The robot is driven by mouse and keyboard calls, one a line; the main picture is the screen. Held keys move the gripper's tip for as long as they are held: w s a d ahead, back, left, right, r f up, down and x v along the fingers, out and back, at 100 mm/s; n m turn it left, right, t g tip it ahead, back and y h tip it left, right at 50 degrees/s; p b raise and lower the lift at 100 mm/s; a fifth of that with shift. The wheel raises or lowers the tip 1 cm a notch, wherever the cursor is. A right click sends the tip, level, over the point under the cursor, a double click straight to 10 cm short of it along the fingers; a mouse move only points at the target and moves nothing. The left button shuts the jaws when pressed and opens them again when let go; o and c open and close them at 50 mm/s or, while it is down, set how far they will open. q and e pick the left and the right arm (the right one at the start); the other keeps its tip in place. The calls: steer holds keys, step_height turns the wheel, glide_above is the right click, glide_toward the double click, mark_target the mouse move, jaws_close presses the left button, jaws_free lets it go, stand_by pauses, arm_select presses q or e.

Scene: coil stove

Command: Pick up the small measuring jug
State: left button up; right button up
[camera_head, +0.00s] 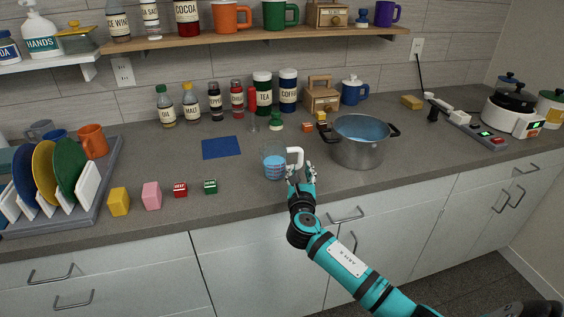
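The small measuring jug (273,168) is clear, with blue contents and a white handle on its right side. It stands upright on the grey counter, left of the steel pot. My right gripper (300,172) comes up from the front edge of the counter and is right at the jug's handle. Its fingers are small and overlap the handle in the view, so I cannot tell whether they are open or shut on it. My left gripper is not in view.
The steel pot (357,149) with blue contents stands close on the right. A blue mat (222,147) lies to the left. Small blocks and boxes, such as the pink block (151,196), line the front left. A dish rack (97,205) is at far left. Bottles and canisters stand along the wall.

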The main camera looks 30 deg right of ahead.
mark_target(301, 159)
steer(key=x, duration=0.5)
steer(key=shift+w+d, duration=0.25)
steer(key=shift+d, duration=0.1)
steer(key=shift+r, duration=0.1)
jaws_close()
